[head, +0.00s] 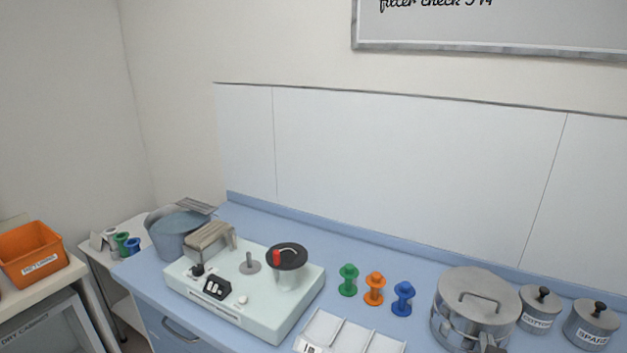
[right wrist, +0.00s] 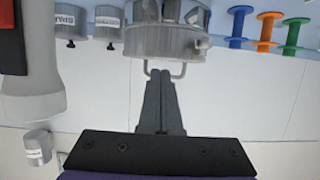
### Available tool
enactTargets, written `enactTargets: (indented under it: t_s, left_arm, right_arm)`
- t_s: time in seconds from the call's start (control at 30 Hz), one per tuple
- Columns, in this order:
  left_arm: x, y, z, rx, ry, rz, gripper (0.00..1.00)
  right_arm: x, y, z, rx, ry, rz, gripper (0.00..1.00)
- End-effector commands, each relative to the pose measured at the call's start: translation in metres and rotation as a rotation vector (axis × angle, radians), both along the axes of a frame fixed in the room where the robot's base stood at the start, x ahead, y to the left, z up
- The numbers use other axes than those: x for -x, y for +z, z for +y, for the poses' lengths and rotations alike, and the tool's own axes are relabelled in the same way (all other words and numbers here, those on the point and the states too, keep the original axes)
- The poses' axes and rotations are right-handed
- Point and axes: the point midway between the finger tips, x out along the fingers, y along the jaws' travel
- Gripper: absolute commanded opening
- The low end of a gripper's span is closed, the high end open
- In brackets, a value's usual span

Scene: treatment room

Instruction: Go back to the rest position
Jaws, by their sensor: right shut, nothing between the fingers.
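My right gripper (right wrist: 160,75) is shut with nothing between its fingers. In the right wrist view, which looks upside down, its tips overlap the wire handle of the steel pot (right wrist: 165,38); I cannot tell whether they touch it. In the head view only a dark bit of the right gripper (head: 491,348) shows at the bottom edge, in front of the lidded pot (head: 470,325). My left gripper is not in view.
Two lidded canisters (head: 539,312) (head: 592,326) stand right of the pot. Green (head: 348,281), orange (head: 374,289) and blue (head: 403,299) spools stand left of it. A pale machine (head: 245,295) and a white tray (head: 350,335) are on the blue counter. An orange bin (head: 32,254) sits far left.

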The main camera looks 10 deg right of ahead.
Motion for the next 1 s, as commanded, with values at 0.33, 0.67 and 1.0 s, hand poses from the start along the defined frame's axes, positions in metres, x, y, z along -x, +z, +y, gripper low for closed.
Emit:
enactTargets:
  t_s: [0.33,0.67,1.0]
  left_arm:
    - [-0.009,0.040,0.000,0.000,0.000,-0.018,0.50]
    - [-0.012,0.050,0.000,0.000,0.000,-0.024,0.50]
    - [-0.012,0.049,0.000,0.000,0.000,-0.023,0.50]
  right_arm:
    - [0.053,-0.090,0.158,-0.191,0.370,0.519,0.00]
    - [0.095,-0.118,0.232,-0.254,0.656,0.725,0.00]
    - [0.095,-0.118,0.231,-0.254,0.654,0.724,0.00]
